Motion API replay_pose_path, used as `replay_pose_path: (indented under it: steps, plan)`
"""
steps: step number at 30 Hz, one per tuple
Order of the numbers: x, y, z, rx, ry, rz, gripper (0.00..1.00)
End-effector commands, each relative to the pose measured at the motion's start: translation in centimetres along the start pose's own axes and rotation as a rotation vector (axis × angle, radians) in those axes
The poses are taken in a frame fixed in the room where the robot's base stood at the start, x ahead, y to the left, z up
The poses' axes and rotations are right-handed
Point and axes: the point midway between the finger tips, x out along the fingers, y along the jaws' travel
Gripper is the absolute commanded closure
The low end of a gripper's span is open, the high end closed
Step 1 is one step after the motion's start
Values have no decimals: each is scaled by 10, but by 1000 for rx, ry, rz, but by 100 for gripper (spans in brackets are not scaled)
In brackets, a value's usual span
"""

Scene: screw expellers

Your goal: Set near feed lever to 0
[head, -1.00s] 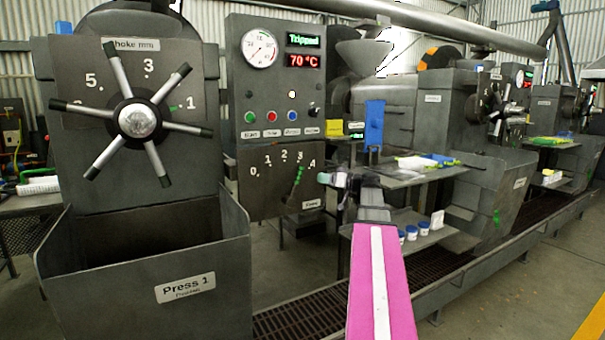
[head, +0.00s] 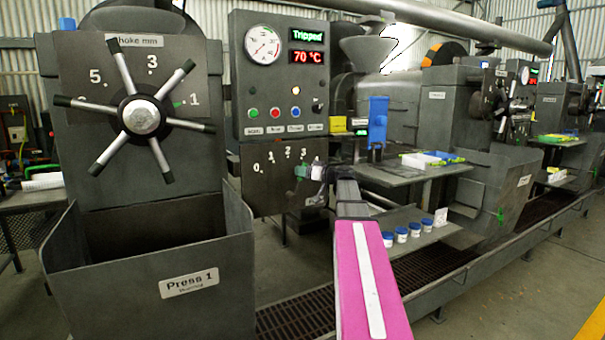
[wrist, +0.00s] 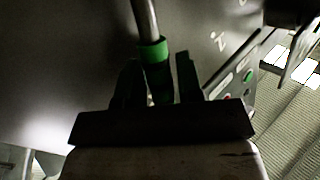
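The near feed lever is a metal rod with a green grip (wrist: 156,62). In the wrist view the grip reaches down between the two dark fingers of my gripper (wrist: 160,82). The fingers stand on both sides of it, with a narrow gap at the right finger, so the gripper looks open around it. In the head view my gripper (head: 305,171) is in front of the lever's dial plate (head: 260,197), near the 3. It hides most of the lever and the 4. The 0 is at the plate's left side.
Above the plate is a control panel (head: 276,85) with a gauge, a "Tripped" display and coloured buttons. A spoked choke wheel (head: 141,117) and the Press 1 bin (head: 150,290) stand to the left. A shelf (head: 410,175) lies to the right.

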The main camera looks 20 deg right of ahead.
Motion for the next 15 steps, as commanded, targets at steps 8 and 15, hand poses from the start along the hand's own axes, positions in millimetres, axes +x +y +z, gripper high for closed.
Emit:
replay_pose_path:
  steps: [8,15]
  plan:
    - [0,0,0,0,0,0,100]
    - [0,-1,0,-7,-5,2,100]
